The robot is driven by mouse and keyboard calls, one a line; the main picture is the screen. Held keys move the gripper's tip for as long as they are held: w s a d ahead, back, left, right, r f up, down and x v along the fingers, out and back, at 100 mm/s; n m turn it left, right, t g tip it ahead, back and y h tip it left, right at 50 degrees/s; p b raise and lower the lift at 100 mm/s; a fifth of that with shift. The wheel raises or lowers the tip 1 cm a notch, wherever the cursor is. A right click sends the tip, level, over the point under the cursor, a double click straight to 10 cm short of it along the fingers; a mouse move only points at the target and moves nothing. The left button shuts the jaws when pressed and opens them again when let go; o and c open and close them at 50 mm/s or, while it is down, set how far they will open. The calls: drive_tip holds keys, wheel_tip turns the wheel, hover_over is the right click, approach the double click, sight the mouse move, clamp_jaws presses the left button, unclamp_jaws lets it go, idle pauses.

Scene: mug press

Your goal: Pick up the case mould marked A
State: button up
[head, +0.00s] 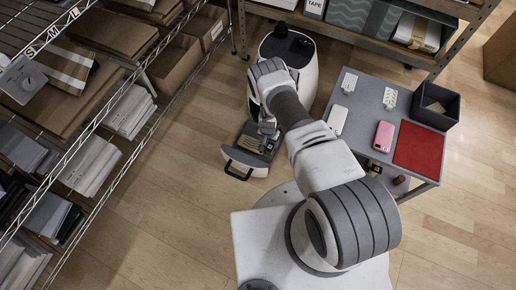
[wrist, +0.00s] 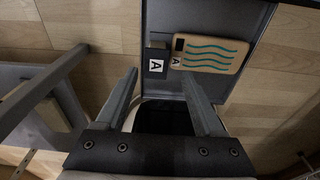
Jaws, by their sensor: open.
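A tan case mould (wrist: 208,55) with teal wavy lines, a dark cut-out at one corner and a small A mark lies in the grey open drawer, right of centre in the wrist view. A dark block with a white A label (wrist: 156,62) sits just left of it. In the head view the drawer (head: 247,162) sticks out from the white and black press (head: 305,85), and the mould is only a small tan patch (head: 250,142). My gripper (wrist: 160,75) is open and empty over the drawer, its right fingertip close to the mould; contact cannot be told.
A grey table (head: 360,108) right of the press holds a pink phone-like item (head: 383,136), white items, a red mat (head: 416,147) and a dark bin (head: 435,105). Wire shelves (head: 110,150) with boxes stand at left. Wooden floor between is clear.

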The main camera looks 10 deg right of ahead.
sight(270, 147)
drive_tip(key=f, duration=0.1)
drive_tip(key=f+b, duration=0.2)
drive_tip(key=f, duration=0.1)
drive_tip(key=shift+s+d, duration=0.2)
drive_tip(key=shift+d, duration=0.05)
drive_tip(key=shift+w+f+b, duration=0.15)
drive_tip(key=shift+f+b, duration=0.2)
drive_tip(key=shift+f, duration=0.25)
clamp_jaws()
drive_tip(key=shift+r, duration=0.1)
idle(0.6)
